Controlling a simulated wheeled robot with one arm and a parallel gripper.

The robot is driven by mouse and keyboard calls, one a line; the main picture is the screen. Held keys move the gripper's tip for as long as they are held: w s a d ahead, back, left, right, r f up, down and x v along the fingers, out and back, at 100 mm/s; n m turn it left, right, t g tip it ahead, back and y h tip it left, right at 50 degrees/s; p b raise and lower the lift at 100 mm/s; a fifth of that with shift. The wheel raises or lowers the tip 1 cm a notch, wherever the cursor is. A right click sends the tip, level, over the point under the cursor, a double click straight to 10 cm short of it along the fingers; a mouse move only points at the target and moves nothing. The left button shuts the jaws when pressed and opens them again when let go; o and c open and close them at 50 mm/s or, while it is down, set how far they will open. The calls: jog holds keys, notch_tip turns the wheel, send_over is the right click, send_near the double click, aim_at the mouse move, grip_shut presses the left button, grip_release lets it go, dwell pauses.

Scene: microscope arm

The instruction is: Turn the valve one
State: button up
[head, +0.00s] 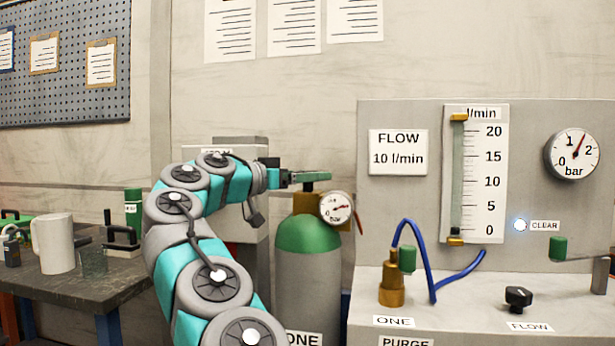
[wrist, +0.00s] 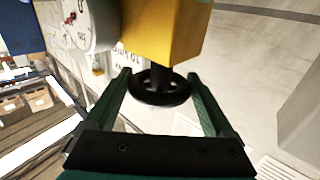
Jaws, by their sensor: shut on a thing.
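My gripper (head: 308,177) reaches in from the left at the top of a gas cylinder with a green shoulder (head: 308,235). A label with "ONE" (head: 303,339) shows at the cylinder's lower front. In the wrist view, a black handwheel (wrist: 160,88) on a brass valve body (wrist: 165,30) lies between the green fingers of my gripper (wrist: 160,82), which is shut on it. In the head view the fingers mostly hide the handwheel. A dial gauge (head: 336,208) sits at the valve's right side; it also shows in the wrist view (wrist: 88,25).
A brass fitting (head: 391,291) with a blue hose stands on the bench behind another "ONE" label. A black FLOW knob (head: 518,298), a flow tube (head: 457,180) and a pressure dial (head: 572,154) are to the right. A table (head: 60,285) with a mug is at left.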

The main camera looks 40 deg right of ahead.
dwell(0.4)
jog(key=o, duration=1.1)
jog(key=shift+a, duration=3.95)
jog(key=shift+s, duration=0.1)
